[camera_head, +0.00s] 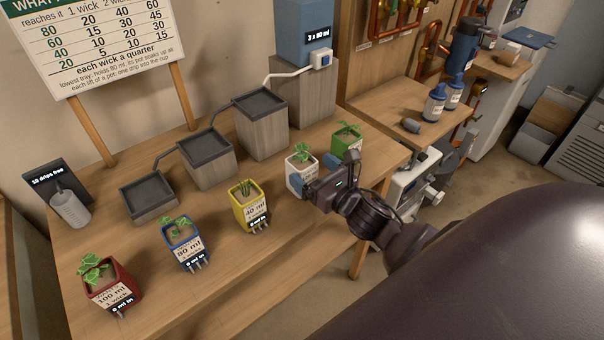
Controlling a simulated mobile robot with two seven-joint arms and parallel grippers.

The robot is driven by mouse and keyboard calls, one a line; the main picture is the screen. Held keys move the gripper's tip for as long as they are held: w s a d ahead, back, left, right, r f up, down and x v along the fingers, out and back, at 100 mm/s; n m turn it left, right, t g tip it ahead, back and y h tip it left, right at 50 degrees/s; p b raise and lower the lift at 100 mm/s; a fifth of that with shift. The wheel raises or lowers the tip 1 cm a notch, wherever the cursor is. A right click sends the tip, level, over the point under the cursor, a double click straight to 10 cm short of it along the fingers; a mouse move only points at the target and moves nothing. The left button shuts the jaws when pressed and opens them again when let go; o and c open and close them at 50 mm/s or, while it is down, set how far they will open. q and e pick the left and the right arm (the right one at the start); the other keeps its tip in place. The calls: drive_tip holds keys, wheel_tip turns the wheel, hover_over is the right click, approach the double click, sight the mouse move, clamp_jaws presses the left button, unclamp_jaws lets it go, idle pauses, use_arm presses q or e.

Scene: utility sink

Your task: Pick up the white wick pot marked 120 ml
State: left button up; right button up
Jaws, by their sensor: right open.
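The white wick pot (294,178) stands upright on the wooden bench, with a green seedling in it. Its label is mostly hidden, so I cannot read the 120 ml mark. My right gripper (318,176) is open at the pot's right side, with its fingers close to the pot's right and front. It covers part of the pot's front. I cannot tell whether a finger touches the pot. My left gripper is not in view.
A green pot (347,139) stands close behind my right gripper. A yellow pot (249,208), a blue pot (185,245) and a red pot (113,285) stand to the left. Stepped grey trays (206,147) and a blue tank (302,35) are behind. The bench's front strip (215,290) is clear.

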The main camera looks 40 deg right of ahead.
sight(294, 155)
drive_tip(key=shift+w+a, duration=0.2)
drive_tip(key=shift+w, duration=1.95)
drive_tip(key=c, duration=1.1)
